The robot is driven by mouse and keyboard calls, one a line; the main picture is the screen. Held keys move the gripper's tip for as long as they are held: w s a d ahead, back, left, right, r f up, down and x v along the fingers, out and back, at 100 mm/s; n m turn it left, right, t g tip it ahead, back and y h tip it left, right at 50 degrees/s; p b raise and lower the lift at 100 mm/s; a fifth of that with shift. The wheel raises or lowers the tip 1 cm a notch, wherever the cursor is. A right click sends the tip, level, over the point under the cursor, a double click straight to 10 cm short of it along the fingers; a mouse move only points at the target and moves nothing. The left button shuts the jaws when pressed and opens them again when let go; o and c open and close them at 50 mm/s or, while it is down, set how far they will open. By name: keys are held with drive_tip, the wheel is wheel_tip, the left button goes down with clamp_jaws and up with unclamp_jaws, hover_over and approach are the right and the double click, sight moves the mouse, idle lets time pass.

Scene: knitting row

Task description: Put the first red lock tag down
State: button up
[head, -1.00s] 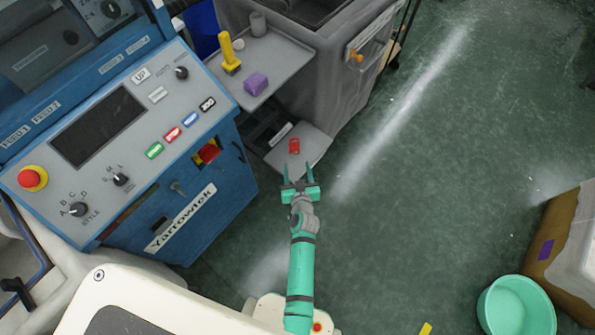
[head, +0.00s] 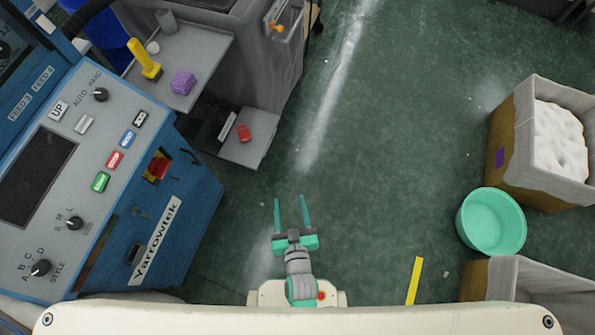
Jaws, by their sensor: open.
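A red lock tag (head: 243,133) lies on the low grey shelf (head: 244,154) beside the blue machine. My gripper (head: 291,205) is open and empty, over the green floor. It is below and to the right of the tag in the picture, clearly apart from it. A second red piece (head: 159,167) shows at the yellow-backed switch on the machine's side; I cannot tell whether it is a tag.
The blue control panel (head: 85,165) stands at left. A higher grey tray (head: 200,62) holds a yellow-handled tool (head: 142,58) and a purple block (head: 183,83). A green tub (head: 491,221) and a padded bin (head: 520,130) stand at right. Floor between is clear.

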drive_tip(key=s+d+r+m+h, duration=0.1)
drive_tip(key=s+d+r, duration=0.1)
drive_tip(key=s+r, duration=0.6)
drive_tip(key=shift+r+t, duration=0.3)
drive_tip(key=shift+t, duration=0.1)
drive_tip(key=shift+o, duration=0.5)
drive_tip(key=s+r+m+h, duration=0.1)
drive_tip(key=s+r, duration=0.3)
drive_tip(key=r, duration=0.4)
drive_tip(key=shift+s+d+r+t, duration=0.15)
drive_tip(key=shift+d+r+t, duration=0.05)
drive_tip(key=shift+r+t, duration=0.1)
drive_tip(key=n+g+y, duration=0.3)
drive_tip(key=n+y, duration=0.2)
drive_tip(key=y, duration=0.1)
approach(243, 133)
drive_tip(key=w+f, duration=0.1)
drive_tip(key=w, duration=0.1)
drive_tip(key=shift+a+x, duration=0.2)
drive_tip(key=shift+x, duration=1.3)
drive_tip(key=shift+a+x, duration=0.15)
drive_tip(key=shift+x, duration=1.4)
drive_tip(key=shift+s, duration=0.2)
drive_tip(key=shift+c, duration=0.4)
